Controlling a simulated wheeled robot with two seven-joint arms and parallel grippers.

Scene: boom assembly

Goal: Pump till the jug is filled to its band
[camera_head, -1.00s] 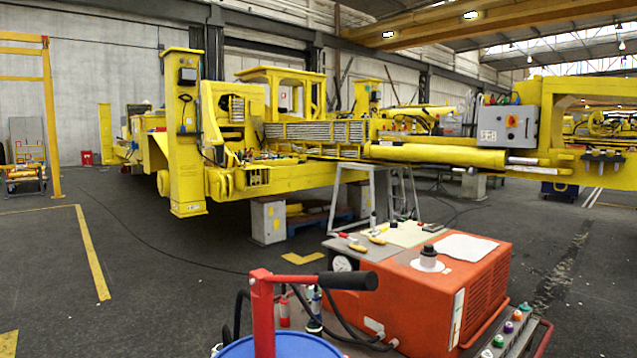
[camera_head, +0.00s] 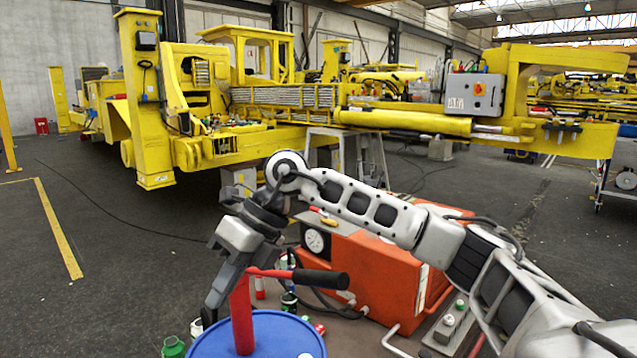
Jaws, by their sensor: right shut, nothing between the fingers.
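A red hand pump (camera_head: 241,318) stands upright on a blue drum (camera_head: 285,335). Its lever with a black grip (camera_head: 322,279) points right, nearly level. My right arm reaches in from the lower right, bends over behind the pump and hangs down on its left. The right gripper (camera_head: 211,312) is shut and empty, fingers down, just left of the red post near the drum's rim; I cannot tell whether it touches the drum. I cannot make out the jug or its band. My left gripper is not in view.
An orange machine (camera_head: 375,283) with a gauge (camera_head: 316,241) stands right behind the pump, partly hidden by my arm. Green-capped containers (camera_head: 172,347) stand left of the drum. Bottles and black hoses crowd behind the pump. Large yellow machinery (camera_head: 400,120) fills the back; the left floor is clear.

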